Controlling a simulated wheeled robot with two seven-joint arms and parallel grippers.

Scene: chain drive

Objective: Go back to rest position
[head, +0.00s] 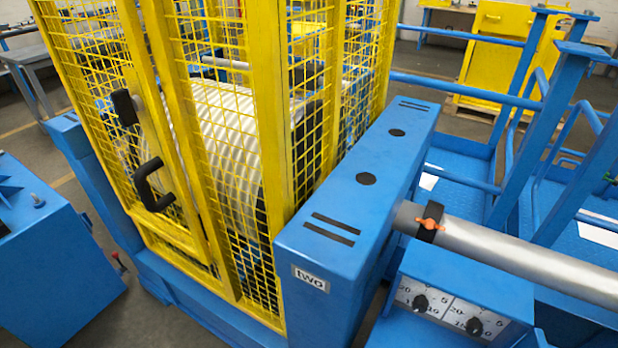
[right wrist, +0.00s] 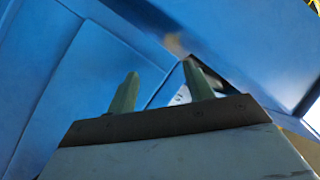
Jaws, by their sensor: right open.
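My right gripper (right wrist: 160,88) shows in the right wrist view with its two greenish fingers apart and nothing between them. Blue machine panels lie close beyond its fingertips; I cannot tell whether they touch. Neither gripper shows in the head view. The head view shows a yellow mesh guard (head: 265,140) with a black handle (head: 153,186), standing around a large ribbed drum (head: 215,125). A blue housing (head: 350,200) labelled "two" stands to the right of the guard.
A grey pipe (head: 520,255) with an orange-knobbed clamp (head: 430,220) runs right from the housing. A blue control box (head: 455,295) with black knobs sits below it. Blue railings (head: 470,88) stand at right, a blue machine (head: 50,260) at left. Some floor (head: 75,190) shows between.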

